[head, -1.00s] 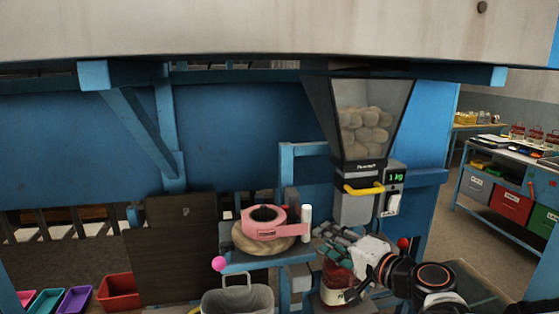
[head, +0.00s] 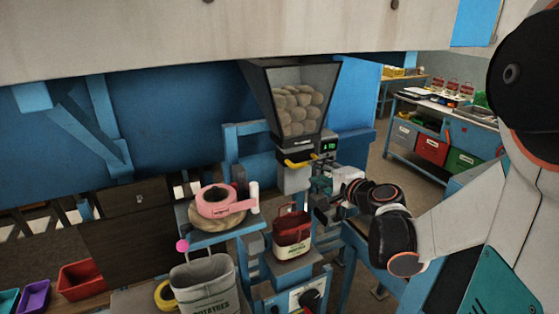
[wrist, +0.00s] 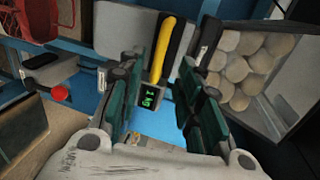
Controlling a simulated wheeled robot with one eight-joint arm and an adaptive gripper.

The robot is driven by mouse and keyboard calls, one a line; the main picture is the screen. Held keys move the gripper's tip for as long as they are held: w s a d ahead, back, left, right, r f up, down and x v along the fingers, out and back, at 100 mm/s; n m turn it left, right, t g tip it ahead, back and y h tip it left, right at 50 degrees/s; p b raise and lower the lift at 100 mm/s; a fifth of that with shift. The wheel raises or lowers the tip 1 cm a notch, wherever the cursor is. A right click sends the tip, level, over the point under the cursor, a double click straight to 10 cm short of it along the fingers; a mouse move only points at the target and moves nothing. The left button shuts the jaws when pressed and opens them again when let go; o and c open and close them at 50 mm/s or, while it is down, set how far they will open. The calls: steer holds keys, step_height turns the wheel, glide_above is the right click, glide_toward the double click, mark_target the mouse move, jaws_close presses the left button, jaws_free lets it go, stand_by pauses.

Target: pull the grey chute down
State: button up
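The grey chute (head: 293,180) hangs under the hopper (head: 291,139), which holds several potatoes. A yellow handle (head: 300,163) crosses the front between hopper and chute. My gripper (head: 325,188) is just right of the chute in the head view, partly hidden by my wrist. In the wrist view my gripper (wrist: 170,68) is open and empty, its dark green fingers apart. The yellow handle (wrist: 165,45) shows beyond and between the fingertips, with the pale chute (wrist: 124,25) to its left. I cannot tell how far off they are. The fingers do not grip anything.
A red sack (head: 291,232) stands open below the chute. A grey potato sack (head: 205,284) stands front left. A pink tape dispenser (head: 218,201) sits on a stand to the left. A green display (head: 328,146) is right of the handle.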

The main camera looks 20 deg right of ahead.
mark_target(306, 165)
steer(key=x, duration=0.9)
jaws_close()
